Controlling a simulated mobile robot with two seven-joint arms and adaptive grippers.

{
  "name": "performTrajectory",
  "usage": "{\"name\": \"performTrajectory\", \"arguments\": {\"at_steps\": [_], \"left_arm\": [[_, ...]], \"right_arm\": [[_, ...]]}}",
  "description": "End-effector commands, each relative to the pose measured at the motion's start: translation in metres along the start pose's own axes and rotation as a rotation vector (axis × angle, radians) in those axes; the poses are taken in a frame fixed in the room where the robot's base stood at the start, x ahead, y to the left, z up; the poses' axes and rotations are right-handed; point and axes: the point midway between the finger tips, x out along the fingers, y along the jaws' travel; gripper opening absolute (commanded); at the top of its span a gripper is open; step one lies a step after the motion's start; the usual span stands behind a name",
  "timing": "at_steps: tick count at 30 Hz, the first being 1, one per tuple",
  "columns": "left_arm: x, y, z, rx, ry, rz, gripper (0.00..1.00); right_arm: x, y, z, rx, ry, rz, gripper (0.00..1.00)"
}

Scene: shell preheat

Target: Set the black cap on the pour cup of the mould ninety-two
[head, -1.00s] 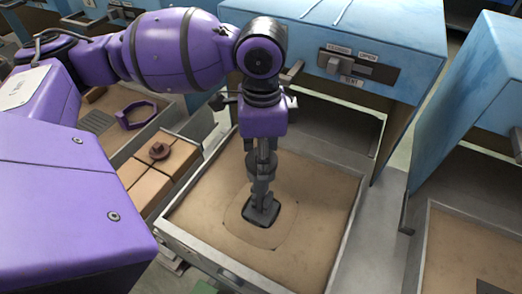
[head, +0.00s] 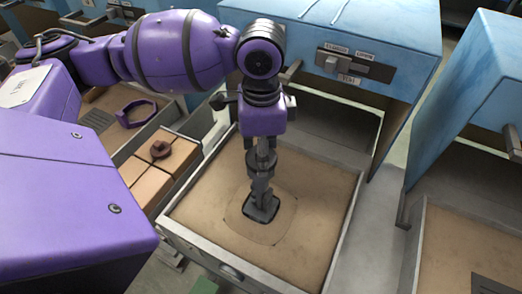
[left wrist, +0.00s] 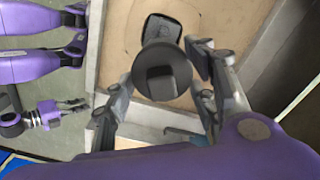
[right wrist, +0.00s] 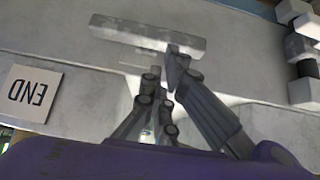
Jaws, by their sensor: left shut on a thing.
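My left gripper (left wrist: 168,62) is shut on a round dark cap (left wrist: 158,58) with a raised bar grip, seen between its fingers in the left wrist view. In the head view the same gripper (head: 262,194) points straight down over a black, rounded-square pour cup (head: 273,214). The cup sits in sand, with a pale outline around it; it also shows beyond the cap in the left wrist view (left wrist: 160,28). I cannot tell whether cap and cup touch. My right gripper (right wrist: 165,65) shows only in the right wrist view, its fingers close together, with nothing visible between them.
The cup stands in an open sand-filled drawer (head: 335,232) under a blue cabinet (head: 390,22) with a vent slider. Another sand drawer (head: 415,250) is at right.

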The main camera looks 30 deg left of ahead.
Motion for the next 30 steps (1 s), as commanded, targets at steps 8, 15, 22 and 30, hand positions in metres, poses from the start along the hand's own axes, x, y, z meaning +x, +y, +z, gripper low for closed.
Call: {"name": "performTrajectory", "arguments": {"at_steps": [8, 15, 22, 30], "left_arm": [[0.0, 0.0, 0.0, 0.0, 0.0, 0.001, 0.67], [0.0, 0.0, 0.0, 0.0, 0.0, 0.001, 0.73], [-0.007, 0.0, 0.0, 0.0, 0.0, -0.001, 0.73], [-0.059, -0.001, -0.001, 0.0, 0.003, -0.005, 0.73]], "right_arm": [[-0.001, 0.0, 0.002, 0.0, -0.003, 0.001, 0.0], [-0.002, 0.001, 0.004, 0.001, -0.007, 0.002, 0.0], [-0.002, 0.001, 0.005, 0.0, -0.01, 0.002, 0.0], [-0.002, 0.001, 0.004, 0.0, -0.007, 0.001, 0.0]]}}
